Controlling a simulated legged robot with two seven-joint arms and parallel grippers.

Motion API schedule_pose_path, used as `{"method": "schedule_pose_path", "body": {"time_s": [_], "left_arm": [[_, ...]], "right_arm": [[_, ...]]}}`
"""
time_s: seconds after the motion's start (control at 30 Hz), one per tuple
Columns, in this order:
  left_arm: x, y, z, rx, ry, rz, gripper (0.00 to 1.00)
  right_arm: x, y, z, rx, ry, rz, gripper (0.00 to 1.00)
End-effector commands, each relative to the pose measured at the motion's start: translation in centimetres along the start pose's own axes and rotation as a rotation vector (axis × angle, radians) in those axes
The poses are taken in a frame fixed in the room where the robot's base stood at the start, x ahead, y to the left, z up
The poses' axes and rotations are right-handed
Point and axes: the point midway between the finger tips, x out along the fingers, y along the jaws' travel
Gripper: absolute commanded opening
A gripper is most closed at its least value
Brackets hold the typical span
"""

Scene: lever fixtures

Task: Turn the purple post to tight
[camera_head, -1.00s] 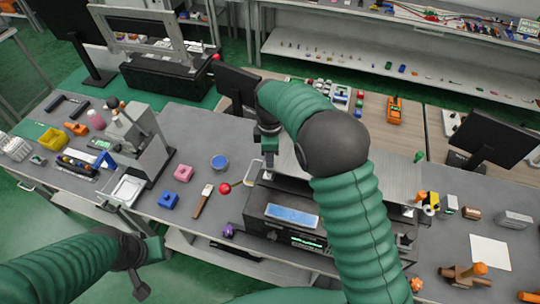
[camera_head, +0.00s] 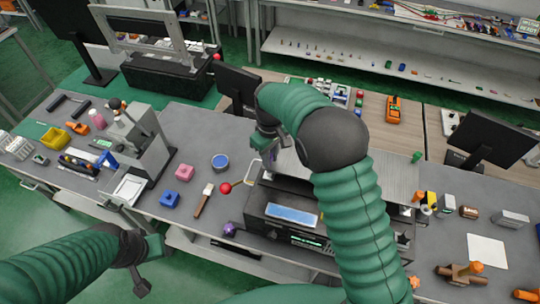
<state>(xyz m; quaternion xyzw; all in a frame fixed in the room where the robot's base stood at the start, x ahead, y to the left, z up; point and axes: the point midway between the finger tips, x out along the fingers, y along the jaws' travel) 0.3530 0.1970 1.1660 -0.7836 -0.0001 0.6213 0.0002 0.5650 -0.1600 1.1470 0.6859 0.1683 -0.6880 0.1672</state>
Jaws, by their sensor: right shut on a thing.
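My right gripper (camera_head: 270,156) is above the back left of that machine, behind the purple piece. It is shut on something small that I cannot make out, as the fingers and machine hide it. My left gripper (camera_head: 149,268) is low at the front left, off the bench, with its fingers apart and empty.
A red ball lever (camera_head: 225,188) and a pale wire loop (camera_head: 252,178) stand left of the machine. My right arm covers the machine's right part.

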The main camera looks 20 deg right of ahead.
Motion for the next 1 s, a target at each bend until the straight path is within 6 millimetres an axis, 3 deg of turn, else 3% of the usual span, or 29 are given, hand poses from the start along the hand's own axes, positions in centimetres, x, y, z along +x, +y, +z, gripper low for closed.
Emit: {"method": "schedule_pose_path", "body": {"time_s": [0.5, 1.0], "left_arm": [[-0.84, 0.0, -0.2, 0.0, 0.0, 0.0, 0.36], [-1.01, 0.0, -0.24, 0.0, 0.0, 0.0, 0.36]], "right_arm": [[-0.53, 0.18, -0.44, 0.424, 0.017, 0.005, 0.0], [-0.44, 0.15, -0.46, 0.566, 0.017, 0.004, 0.0]]}}
